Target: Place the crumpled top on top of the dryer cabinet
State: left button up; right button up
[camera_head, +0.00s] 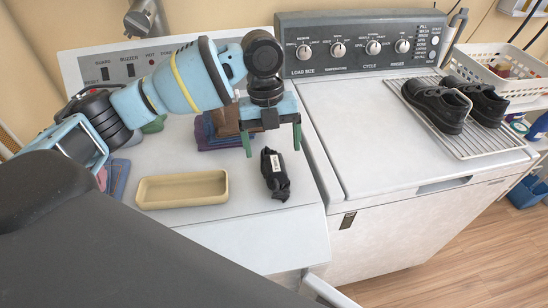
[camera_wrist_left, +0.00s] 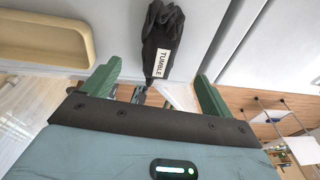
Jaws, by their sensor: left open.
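The crumpled top (camera_head: 276,178) is a small black bundle with a white label. It lies on the white top of the left machine, the dryer cabinet (camera_head: 225,225), near its right edge. In the left wrist view the black bundle (camera_wrist_left: 166,30) shows its label, which reads "TUMBLE". My left gripper (camera_head: 272,142) is open and empty, with its green fingers pointing down just behind the bundle in the head view. In the left wrist view the fingers (camera_wrist_left: 160,88) are apart, with the bundle beyond them. My right gripper is not in view.
A shallow tan tray (camera_head: 182,205) lies left of the bundle. Folded brown and purple cloths (camera_head: 215,130) lie behind the gripper. The washer (camera_head: 375,140) stands to the right, with black shoes (camera_head: 437,105) on a wire rack and a white basket (camera_head: 490,62).

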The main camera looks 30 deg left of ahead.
aim_at(270, 157)
pick_arm(q)
jog(key=r, duration=0.5)
jog(key=shift+w+a+r, duration=0.3)
jog(key=shift+a+r, duration=0.05)
jog(key=shift+a, duration=0.05)
